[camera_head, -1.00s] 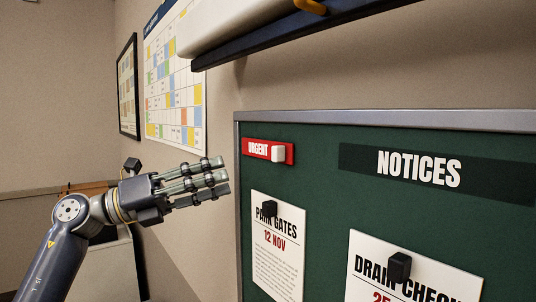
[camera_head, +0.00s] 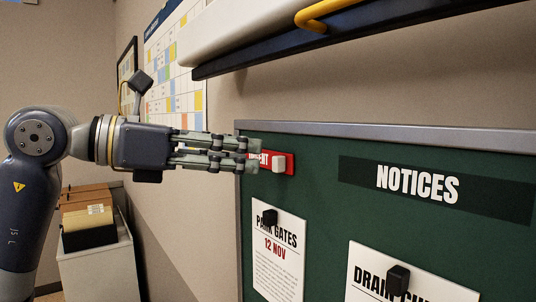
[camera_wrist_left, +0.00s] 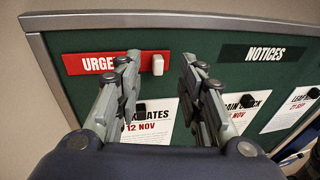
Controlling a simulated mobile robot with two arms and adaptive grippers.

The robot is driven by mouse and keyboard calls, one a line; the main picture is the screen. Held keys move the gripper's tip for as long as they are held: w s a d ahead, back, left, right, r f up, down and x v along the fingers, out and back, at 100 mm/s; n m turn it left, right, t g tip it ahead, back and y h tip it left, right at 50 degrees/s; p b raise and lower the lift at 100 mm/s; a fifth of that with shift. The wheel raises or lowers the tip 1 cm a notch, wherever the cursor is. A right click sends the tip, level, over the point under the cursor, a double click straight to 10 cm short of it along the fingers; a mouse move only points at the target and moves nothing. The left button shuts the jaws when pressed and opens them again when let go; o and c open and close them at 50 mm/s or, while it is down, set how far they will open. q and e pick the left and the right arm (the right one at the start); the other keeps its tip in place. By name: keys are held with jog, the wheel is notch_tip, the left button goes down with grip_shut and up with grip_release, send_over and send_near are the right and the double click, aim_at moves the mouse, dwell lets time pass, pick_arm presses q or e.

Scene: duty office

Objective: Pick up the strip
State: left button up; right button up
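The red strip (camera_head: 289,163) lettered "URGENT" is at the upper left of the green notice board (camera_head: 320,185). It carries a white block (camera_head: 279,164) near its right end. My left gripper (camera_head: 252,155) is in front of the strip's left part in the head view and hides some of its lettering. In the left wrist view the strip (camera_wrist_left: 88,64) and white block (camera_wrist_left: 158,64) show beyond the fingers. The left gripper (camera_wrist_left: 160,68) is open there, its fingers apart with nothing between them. I cannot tell whether a finger touches the strip. My right gripper is not in view.
A white and dark-blue unit with a yellow handle (camera_head: 318,16) overhangs the board. Below the strip are notices (camera_head: 277,262) held by dark blocks, and a "NOTICES" label (camera_head: 418,186) is to the right. A cabinet with folders (camera_head: 88,222) stands at the lower left.

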aim_at(276, 156)
pick_arm(q)
jog(key=p+x, duration=0.2)
jog(key=x, duration=0.1)
jog(key=shift+w+d, duration=0.25)
jog(key=shift+w+d+f, duration=0.1)
jog(key=shift+w+d, duration=0.1)
jog(key=shift+d, duration=0.3)
jog(key=shift+s+a, duration=0.1)
jog(key=shift+a, duration=0.05)
jog(key=shift+c, duration=0.2)
jog(key=shift+a, duration=0.1)
grip_shut()
jog(key=shift+s+a+r+b, duration=0.2)
jog(key=shift+r+b, duration=0.1)
jog(key=shift+b, duration=0.45)
notch_tip(276, 156, up, 7)
jog(key=b, duration=0.1)
jog(key=s+a+b, duration=0.6)
jog(key=s+a, duration=0.5)
jog(key=a, duration=0.4)
jog(key=shift+s+a+f, duration=0.2)
jog(key=shift+a+f, duration=0.1)
jog(key=shift+a, duration=0.05)
